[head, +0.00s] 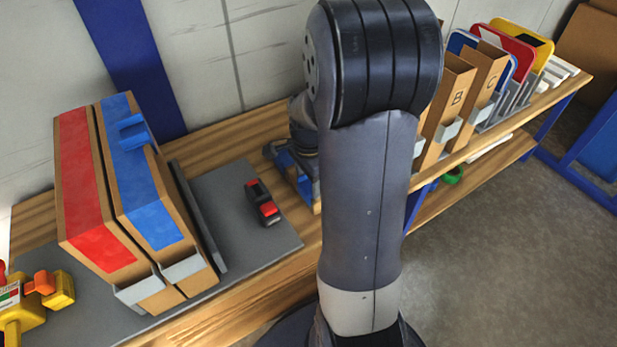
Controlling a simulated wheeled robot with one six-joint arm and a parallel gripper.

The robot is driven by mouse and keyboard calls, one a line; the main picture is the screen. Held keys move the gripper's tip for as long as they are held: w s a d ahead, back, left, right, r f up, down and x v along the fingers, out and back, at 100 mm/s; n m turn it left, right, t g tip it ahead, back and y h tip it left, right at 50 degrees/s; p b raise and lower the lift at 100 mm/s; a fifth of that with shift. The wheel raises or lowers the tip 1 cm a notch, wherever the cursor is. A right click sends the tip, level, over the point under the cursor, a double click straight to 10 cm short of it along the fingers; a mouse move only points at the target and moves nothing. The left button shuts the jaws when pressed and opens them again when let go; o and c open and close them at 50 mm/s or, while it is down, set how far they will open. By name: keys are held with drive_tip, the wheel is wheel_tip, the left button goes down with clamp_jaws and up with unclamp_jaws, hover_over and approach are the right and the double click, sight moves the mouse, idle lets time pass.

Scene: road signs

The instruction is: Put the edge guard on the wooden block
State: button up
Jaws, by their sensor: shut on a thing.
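My gripper (300,165) is at the back of the bench, mostly behind my own arm, and its fingertips are hard to make out. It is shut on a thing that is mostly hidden. A small blue part (286,158) shows at the gripper; it may be the edge guard, but I cannot tell for sure. A sliver of tan wood (317,207) shows just below, beside my arm; I cannot tell whether it is the wooden block. Whether the two touch is hidden.
A red-faced box (95,190) and a blue-faced box (150,180) stand at left. A black and red tool (262,202) lies on the grey mat (225,190). A yellow tool (40,300) is bottom left. Lettered boxes (455,100) and racked signs (515,50) stand at right.

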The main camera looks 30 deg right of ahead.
sight(308, 188)
drive_tip(key=o, duration=1)
drive_tip(key=shift+r, duration=0.15)
wheel_tip(308, 188, up, 13)
drive_tip(key=p, duration=0.3)
drive_tip(key=shift+p, duration=0.3)
